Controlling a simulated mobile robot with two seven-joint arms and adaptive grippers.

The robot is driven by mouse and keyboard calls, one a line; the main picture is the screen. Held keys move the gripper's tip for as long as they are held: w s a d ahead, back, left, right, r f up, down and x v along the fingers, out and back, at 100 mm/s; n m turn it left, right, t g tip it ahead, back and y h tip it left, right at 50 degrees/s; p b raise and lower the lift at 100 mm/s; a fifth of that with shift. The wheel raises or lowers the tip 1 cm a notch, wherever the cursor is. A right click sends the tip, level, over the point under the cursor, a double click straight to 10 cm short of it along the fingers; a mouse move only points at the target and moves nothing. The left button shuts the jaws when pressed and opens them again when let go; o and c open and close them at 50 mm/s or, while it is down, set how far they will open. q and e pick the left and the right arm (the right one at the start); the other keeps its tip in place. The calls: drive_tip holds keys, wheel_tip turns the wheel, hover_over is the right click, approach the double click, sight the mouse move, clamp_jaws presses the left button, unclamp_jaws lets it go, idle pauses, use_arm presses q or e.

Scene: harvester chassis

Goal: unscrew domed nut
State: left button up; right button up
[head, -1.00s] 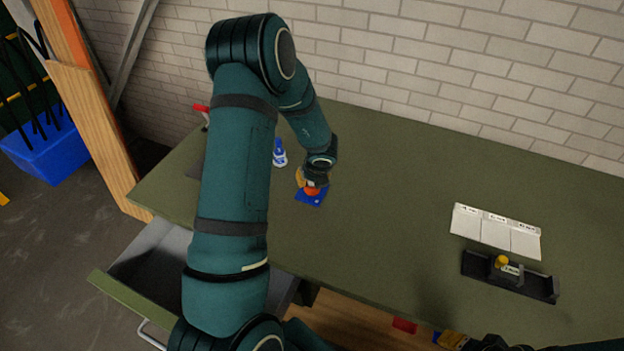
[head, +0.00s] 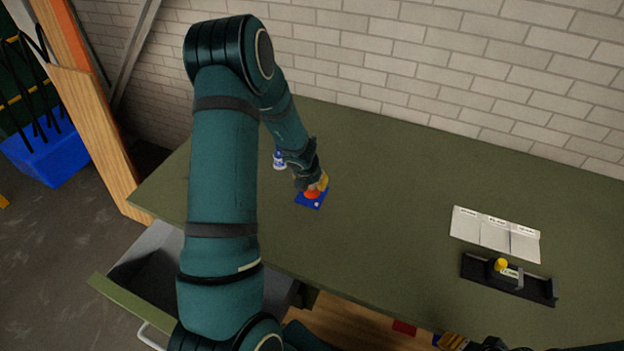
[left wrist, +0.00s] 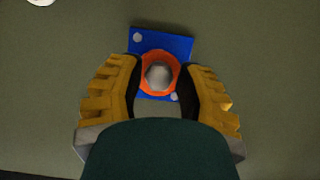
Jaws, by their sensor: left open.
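The domed nut (left wrist: 159,76) shows in the left wrist view as a grey dome inside an orange ring (left wrist: 147,89). It sits on a blue plate (left wrist: 147,40) on the green bench. My left gripper (left wrist: 159,88) is open, its yellow fingers apart on either side of the orange ring, with gaps visible. In the head view my left gripper (head: 317,186) is low over the blue plate (head: 310,203) and partly hides the orange part. My right gripper (head: 452,341) shows only in part at the bottom edge; its fingertips are unclear.
A blue and white bottle (head: 279,160) stands left of my left wrist. White labelled cards (head: 495,236) and a black holder (head: 508,279) with a yellow-topped piece lie at the right. The bench (head: 400,200) between is clear. An open drawer (head: 150,265) juts out front left.

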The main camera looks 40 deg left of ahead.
use_arm(q)
drive_tip(key=shift+r+m+h, duration=0.1)
drive_tip(key=shift+m+h, duration=0.2)
drive_tip(key=shift+m, duration=0.4)
drive_tip(key=shift+m, duration=0.3)
drive_tip(key=shift+m+h+p, duration=0.3)
drive_tip(key=shift+m+p, duration=0.3)
drive_tip(key=shift+p, duration=0.1)
drive_tip(key=shift+m+h, duration=0.3)
drive_tip(key=shift+m, duration=0.5)
drive_tip(key=shift+m+h, duration=0.3)
drive_tip(key=shift+m, duration=0.8)
